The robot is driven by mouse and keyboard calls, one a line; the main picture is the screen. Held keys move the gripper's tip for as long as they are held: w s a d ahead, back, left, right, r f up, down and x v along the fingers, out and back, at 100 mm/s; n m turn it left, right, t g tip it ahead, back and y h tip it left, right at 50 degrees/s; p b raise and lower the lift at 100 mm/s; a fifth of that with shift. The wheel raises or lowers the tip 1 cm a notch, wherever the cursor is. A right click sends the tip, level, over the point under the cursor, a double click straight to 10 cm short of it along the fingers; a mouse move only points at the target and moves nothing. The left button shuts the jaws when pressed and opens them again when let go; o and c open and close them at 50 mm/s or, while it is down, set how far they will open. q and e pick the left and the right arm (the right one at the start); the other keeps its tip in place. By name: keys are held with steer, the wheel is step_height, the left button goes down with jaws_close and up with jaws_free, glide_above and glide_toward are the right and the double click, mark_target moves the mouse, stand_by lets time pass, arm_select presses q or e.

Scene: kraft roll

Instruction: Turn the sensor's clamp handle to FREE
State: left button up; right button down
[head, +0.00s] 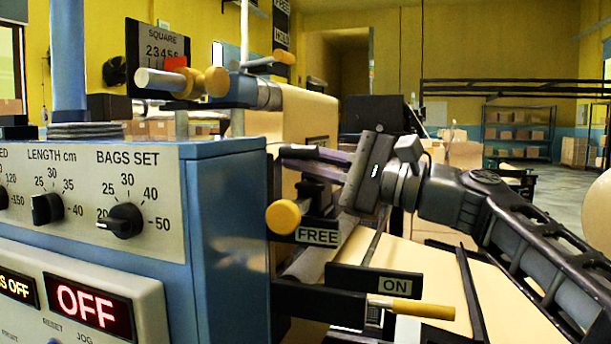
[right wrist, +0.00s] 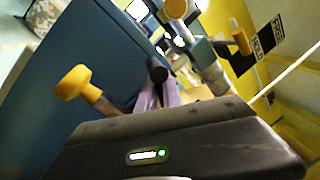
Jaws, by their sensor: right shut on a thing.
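A FREE label (head: 317,235) sits on a dark plate beside the blue machine, with a yellow knob (head: 283,216) just left of it. My right gripper (head: 300,160) is above that knob, its fingers shut on a narrow dark part (right wrist: 157,70); what that part belongs to is unclear. The yellow knob (right wrist: 75,82) stands apart from the fingers in the right wrist view. A yellow-gripped handle (head: 410,307) lies below an ON label (head: 395,286). Another yellow-tipped handle (head: 284,57) is up top, beside a dark sign (head: 281,25). I cannot tell which is the sensor's clamp handle. My left gripper is out of view.
The blue machine cabinet (head: 232,240) fills the left, with dials and an OFF display (head: 85,312). A yellow-knobbed rod (head: 190,80) crosses above it. Brown paper (head: 425,270) lies beneath my right arm. Shelves with boxes (head: 520,130) stand far back.

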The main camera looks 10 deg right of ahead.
steer(key=shift+f, duration=0.35)
steer(key=shift+s+a+f+b, duration=0.15)
steer(key=shift+f+b, duration=0.1)
steer(key=shift+b, duration=0.3)
steer(key=c, duration=1.5)
jaws_free()
steer(key=shift+c, duration=0.2)
steer(key=shift+s, duration=0.1)
steer(key=b+v, duration=0.1)
steer(key=v, duration=0.6)
steer(key=shift+d, duration=0.4)
steer(key=shift+s, duration=0.15)
